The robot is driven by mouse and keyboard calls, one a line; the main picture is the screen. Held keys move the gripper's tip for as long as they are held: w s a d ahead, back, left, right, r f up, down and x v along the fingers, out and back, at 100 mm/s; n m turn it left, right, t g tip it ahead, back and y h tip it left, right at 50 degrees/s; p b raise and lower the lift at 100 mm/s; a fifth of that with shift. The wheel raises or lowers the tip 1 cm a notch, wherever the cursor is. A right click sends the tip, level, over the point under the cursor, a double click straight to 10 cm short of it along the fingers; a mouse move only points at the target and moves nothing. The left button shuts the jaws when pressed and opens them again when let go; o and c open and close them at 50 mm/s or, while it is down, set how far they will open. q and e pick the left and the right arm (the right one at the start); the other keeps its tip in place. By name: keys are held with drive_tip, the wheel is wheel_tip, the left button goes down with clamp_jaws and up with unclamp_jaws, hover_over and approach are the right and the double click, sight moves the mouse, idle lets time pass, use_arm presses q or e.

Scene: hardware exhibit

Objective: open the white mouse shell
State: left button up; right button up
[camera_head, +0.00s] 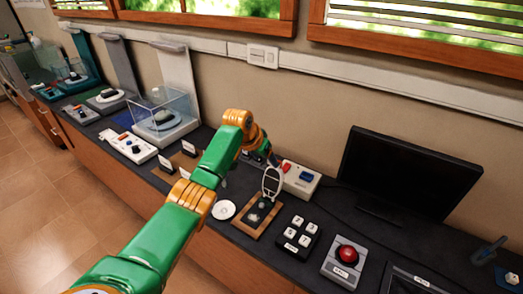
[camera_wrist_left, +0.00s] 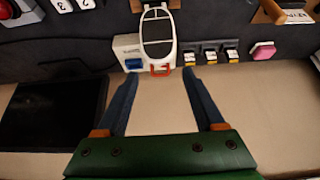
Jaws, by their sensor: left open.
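The white mouse shell (camera_head: 272,183) stands raised, nearly upright, at the back of a wooden board (camera_head: 246,229). Dark and pale mouse parts (camera_head: 254,217) lie uncovered on the board. In the left wrist view the shell (camera_wrist_left: 157,32) shows as a white oval rim around dark panels. My left gripper (camera_head: 273,160) is just behind and above the shell in the head view. Its two blue-grey fingers (camera_wrist_left: 160,76) are spread with nothing between them, and the shell lies beyond their tips. My right gripper is not in view.
A white box (camera_head: 302,179) with red and blue controls stands close behind the shell. A black monitor (camera_head: 408,172) stands to the right. A keypad (camera_head: 298,237) and a red button box (camera_head: 344,261) are at the front right. A white disc (camera_head: 223,210) lies left of the board.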

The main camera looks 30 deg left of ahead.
use_arm(q)
drive_tip(key=v, duration=0.3)
drive_tip(key=shift+s+r+b, duration=0.15)
drive_tip(key=shift+s+b, duration=0.1)
drive_tip(key=shift+b, duration=0.05)
